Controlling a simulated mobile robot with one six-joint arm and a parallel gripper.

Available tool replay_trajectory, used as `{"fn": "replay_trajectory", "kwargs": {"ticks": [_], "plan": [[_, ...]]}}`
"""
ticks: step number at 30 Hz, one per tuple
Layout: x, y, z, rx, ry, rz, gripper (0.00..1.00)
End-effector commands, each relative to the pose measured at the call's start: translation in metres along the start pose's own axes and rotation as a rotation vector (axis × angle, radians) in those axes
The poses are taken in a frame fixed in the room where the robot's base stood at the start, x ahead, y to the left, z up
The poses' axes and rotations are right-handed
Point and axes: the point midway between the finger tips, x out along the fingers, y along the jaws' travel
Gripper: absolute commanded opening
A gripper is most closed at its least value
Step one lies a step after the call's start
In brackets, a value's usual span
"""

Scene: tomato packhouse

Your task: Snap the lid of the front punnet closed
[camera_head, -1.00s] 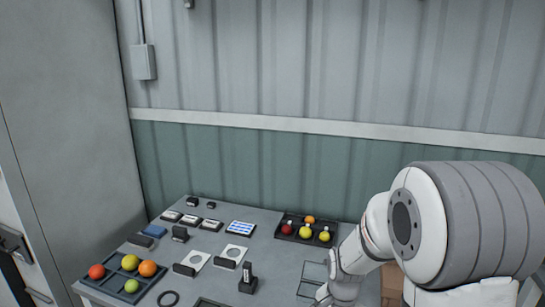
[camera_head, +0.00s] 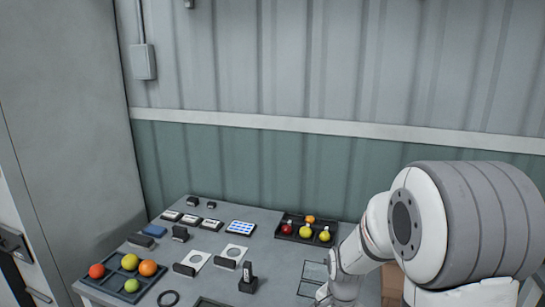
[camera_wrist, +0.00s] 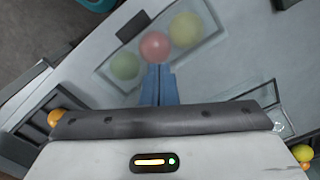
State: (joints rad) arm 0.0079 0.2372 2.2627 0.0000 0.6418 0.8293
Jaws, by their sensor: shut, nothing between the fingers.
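In the wrist view a clear punnet (camera_wrist: 103,73) holds a green, a red and a yellow tomato, which look hazy through clear plastic. My gripper (camera_wrist: 158,70) has its blue fingers together and empty, with their tips over the punnet's near side beside the red tomato. I cannot tell whether the tips touch the plastic or whether the lid is latched. A second clear outline (camera_wrist: 262,95) lies to the right of the fingers. In the head view thin clear-plastic edges (camera_head: 313,263) show left of my forearm; the gripper itself is hidden there.
A dark tray with several fruits (camera_head: 307,241) stands at the back. A divided tray with fruits (camera_head: 97,280) is at the front left. A cardboard box (camera_head: 391,281) is at right.

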Motion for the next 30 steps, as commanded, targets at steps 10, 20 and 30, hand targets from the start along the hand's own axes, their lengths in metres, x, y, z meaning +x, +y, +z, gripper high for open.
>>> {"fn": "replay_trajectory", "kwargs": {"ticks": [10, 20, 30], "plan": [[-0.032, 0.0, 0.0, 0.0, 0.0, 0.0, 0.0], [-0.059, 0.0, 0.0, 0.001, 0.001, -0.001, 0.0], [-0.062, 0.0, 0.0, 0.001, 0.0, 0.0, 0.0]]}}
